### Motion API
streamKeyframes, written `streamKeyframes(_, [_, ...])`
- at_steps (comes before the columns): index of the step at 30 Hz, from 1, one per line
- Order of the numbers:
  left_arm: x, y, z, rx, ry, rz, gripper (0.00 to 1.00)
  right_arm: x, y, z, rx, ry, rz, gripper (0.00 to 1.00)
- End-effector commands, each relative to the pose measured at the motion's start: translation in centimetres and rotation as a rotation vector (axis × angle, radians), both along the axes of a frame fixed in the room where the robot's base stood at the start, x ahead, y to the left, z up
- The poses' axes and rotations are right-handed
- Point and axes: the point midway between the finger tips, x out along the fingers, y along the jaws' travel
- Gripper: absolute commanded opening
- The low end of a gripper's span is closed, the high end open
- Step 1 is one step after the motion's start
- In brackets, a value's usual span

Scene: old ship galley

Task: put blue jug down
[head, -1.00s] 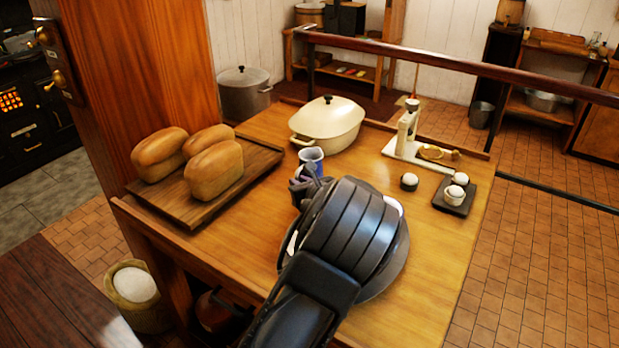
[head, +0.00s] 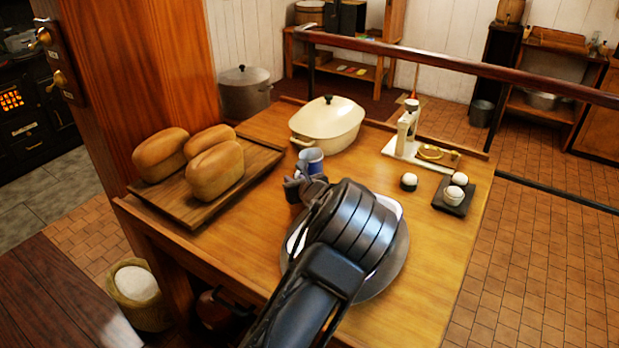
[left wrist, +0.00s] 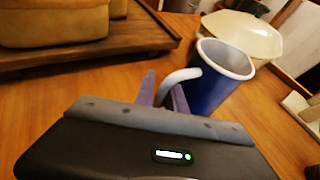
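The blue jug (head: 312,160), with a white rim and white handle, is on or just above the wooden table, in front of the cream pot. I cannot tell whether its base touches the table. It also shows in the left wrist view (left wrist: 215,82), with its handle towards my left gripper. My left gripper (head: 300,180) is beside the jug, partly hidden by my own arm. In the left wrist view its two fingers (left wrist: 165,95) are close together, with the handle between them. The gripper looks shut on the handle. My right gripper is not in view.
A board (head: 255,167) with loaves stands on the left of the table (head: 420,270). The cream lidded pot (head: 326,125) is behind the jug. A grey round plate (head: 398,262) lies under my arm. A white stand (head: 405,145) and small pots (head: 455,190) are on the right.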

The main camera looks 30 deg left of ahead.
Motion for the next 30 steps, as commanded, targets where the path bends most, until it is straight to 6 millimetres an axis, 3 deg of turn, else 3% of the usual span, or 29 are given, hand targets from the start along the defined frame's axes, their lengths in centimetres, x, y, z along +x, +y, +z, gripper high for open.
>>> streamKeyframes(11, [-0.03, 0.01, 0.03, 0.001, 0.0, 0.001, 0.15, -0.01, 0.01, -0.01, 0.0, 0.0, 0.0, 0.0])
streamKeyframes(17, [-0.03, 0.01, 0.03, 0.001, 0.0, 0.001, 0.0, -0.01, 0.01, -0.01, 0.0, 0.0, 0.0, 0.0])
streamKeyframes(30, [-0.04, 0.01, 0.03, 0.001, 0.0, 0.001, 0.0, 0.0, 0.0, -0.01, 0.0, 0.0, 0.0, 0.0])
